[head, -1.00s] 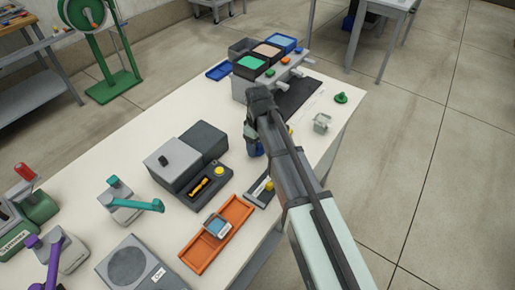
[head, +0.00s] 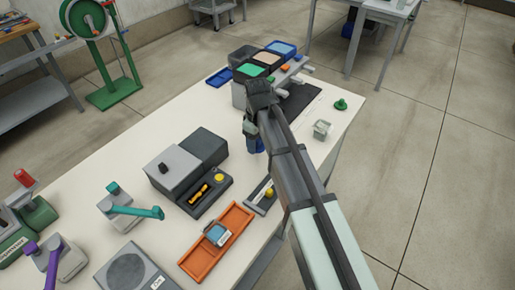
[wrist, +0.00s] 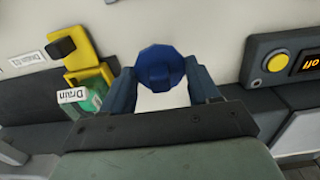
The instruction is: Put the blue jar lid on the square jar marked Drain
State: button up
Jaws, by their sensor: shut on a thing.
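The blue jar lid (wrist: 160,68) is between the two blue fingers of my gripper (wrist: 163,88) in the wrist view. My gripper is shut on it, over the pale bench top. The jar marked Drain (wrist: 88,96), green with a white label, is left of the left finger and apart from the lid. In the head view my gripper (head: 254,143) points down over the bench, partly covered by my arm. The lid and the Drain jar cannot be made out there.
A yellow stand with a black knob (wrist: 78,50) is beside the Drain jar. A dark unit with a yellow button (wrist: 277,62) is to the right. In the head view, an orange tray (head: 205,262) is at the front, and coloured bins (head: 262,60) are behind.

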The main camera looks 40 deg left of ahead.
aim_at(257, 140)
jog(key=shift+r, duration=4.75)
jog(key=w+a+f, duration=0.2)
jog(key=w+a, duration=0.2)
jog(key=w, duration=0.8)
jog(key=shift+f, duration=2.5)
jog(key=o, duration=1.1)
